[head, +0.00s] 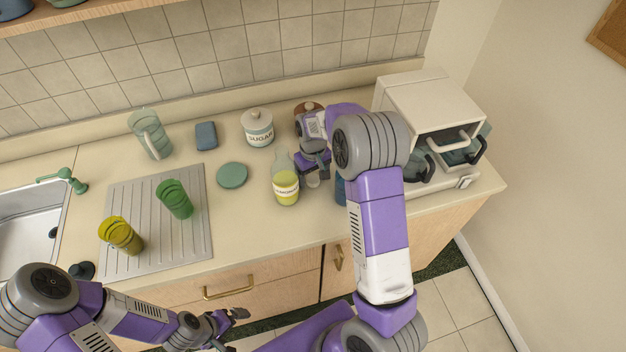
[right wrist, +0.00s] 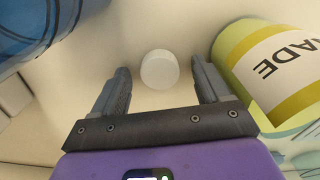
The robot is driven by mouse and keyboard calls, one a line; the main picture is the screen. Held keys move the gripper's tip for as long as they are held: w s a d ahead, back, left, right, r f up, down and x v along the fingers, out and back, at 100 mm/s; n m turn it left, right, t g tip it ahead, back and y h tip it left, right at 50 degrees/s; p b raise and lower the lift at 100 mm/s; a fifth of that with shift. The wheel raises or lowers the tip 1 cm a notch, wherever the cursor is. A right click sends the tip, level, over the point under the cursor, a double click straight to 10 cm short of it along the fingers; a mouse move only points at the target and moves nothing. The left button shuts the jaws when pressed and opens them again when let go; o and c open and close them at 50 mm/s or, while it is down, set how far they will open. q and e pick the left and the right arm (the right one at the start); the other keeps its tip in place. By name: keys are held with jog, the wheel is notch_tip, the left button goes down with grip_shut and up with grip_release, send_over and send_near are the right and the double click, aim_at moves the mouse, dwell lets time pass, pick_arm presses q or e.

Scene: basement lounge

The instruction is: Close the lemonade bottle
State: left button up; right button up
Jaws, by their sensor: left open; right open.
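The lemonade bottle (head: 286,184) stands upright on the counter, with yellow contents and a pale label; its lower part shows in the right wrist view (right wrist: 265,65). A white round cap (right wrist: 160,70) lies on the counter between the bottle and a blue object; it also shows in the head view (head: 313,181). My right gripper (right wrist: 158,84) is open, with its fingers pointing down on either side of the cap, not visibly touching it. My left gripper (head: 238,318) is open and empty, in front of the counter edge.
A blue object (right wrist: 40,30) stands left of the right gripper. A sugar jar (head: 257,127), a green disc (head: 232,175) and a blue sponge-like block (head: 206,136) are behind and left. A green cup (head: 174,199) and yellow cup (head: 121,235) stand on the drainboard (head: 190,235). A white appliance (head: 425,100) is at right.

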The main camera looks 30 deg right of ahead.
aim_at(313, 178)
jog(key=c, duration=1.1)
jog(key=shift+r, duration=0.1)
notch_tip(313, 178, up, 10)
jog(key=shift+f+p, duration=0.1)
jog(key=shift+p, duration=0.65)
